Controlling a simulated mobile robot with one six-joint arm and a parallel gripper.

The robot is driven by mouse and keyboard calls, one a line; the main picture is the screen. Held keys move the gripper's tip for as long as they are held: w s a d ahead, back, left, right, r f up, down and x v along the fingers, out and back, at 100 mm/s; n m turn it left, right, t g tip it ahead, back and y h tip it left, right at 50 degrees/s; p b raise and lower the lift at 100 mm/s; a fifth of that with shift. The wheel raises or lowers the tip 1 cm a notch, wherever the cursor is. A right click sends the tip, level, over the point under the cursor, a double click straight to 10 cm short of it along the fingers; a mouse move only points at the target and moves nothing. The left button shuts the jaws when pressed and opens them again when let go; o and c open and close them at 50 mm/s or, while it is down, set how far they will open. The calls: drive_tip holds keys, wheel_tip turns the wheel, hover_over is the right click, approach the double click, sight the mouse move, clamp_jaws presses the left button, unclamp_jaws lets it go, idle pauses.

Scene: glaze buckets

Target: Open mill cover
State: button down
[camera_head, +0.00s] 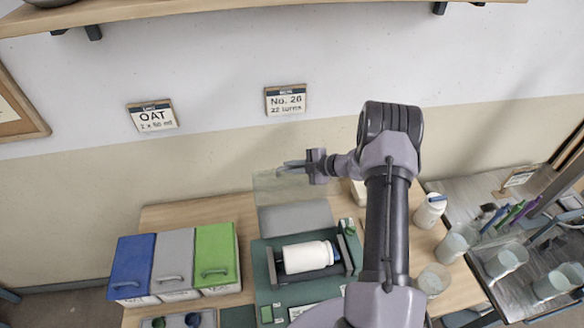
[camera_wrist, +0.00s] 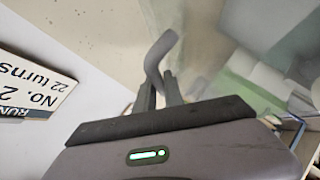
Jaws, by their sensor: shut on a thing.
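The mill (camera_head: 262,262) is a dark green bed on the table, with a white jar (camera_head: 305,257) lying on its side in it. Its clear cover (camera_head: 280,190) stands raised behind the jar, tilted up toward the wall. My gripper (camera_head: 300,166) is at the cover's top edge, shut on the grey cover handle. In the wrist view the handle (camera_wrist: 160,55) rises between the dark fingers (camera_wrist: 160,95), and the see-through cover (camera_wrist: 215,45) spreads to the right. The fingers hide part of the handle.
Blue (camera_head: 132,265), grey (camera_head: 173,262) and green (camera_head: 217,257) lidded bins stand left of the mill. A white bottle (camera_head: 428,212) and cloudy cups (camera_head: 435,280) stand at the right. A shelf (camera_head: 250,8) runs above.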

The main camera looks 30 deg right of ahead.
drive_tip(key=c, duration=1.7)
unclamp_jaws()
drive_tip(key=shift+r, duration=0.1)
drive_tip(key=v, duration=1.7)
drive_tip(key=shift+d+r, duration=0.1)
drive_tip(key=shift+d, duration=0.1)
drive_tip(key=shift+s, duration=0.1)
